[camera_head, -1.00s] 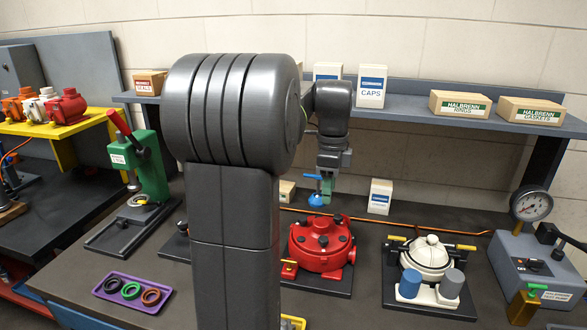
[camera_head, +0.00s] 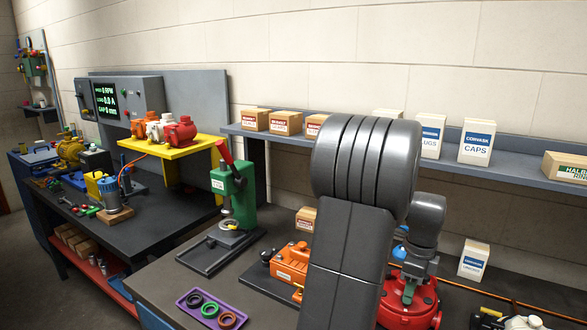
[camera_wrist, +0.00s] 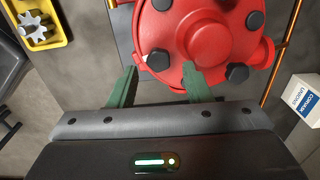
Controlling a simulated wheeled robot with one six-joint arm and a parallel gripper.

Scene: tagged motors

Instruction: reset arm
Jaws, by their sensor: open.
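My gripper (camera_head: 408,291) is open, with its two green fingers apart and nothing between them. In the wrist view the fingers (camera_wrist: 160,85) sit over the near edge of a round red housing (camera_wrist: 205,30) with dark knobs, and the right finger overlaps it; I cannot tell whether they touch. In the head view the red housing (camera_head: 410,312) lies on the bench, partly hidden by my arm. My arm stands raised and bent in the right half of the head view.
A green press (camera_head: 233,195), a purple tray (camera_head: 212,310) of rings and an orange unit (camera_head: 291,263) stand left of my arm. A shelf (camera_head: 350,148) with boxes runs behind. In the wrist view, a yellow bin (camera_wrist: 60,38) holds grey gears and a white box (camera_wrist: 305,95) stands right.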

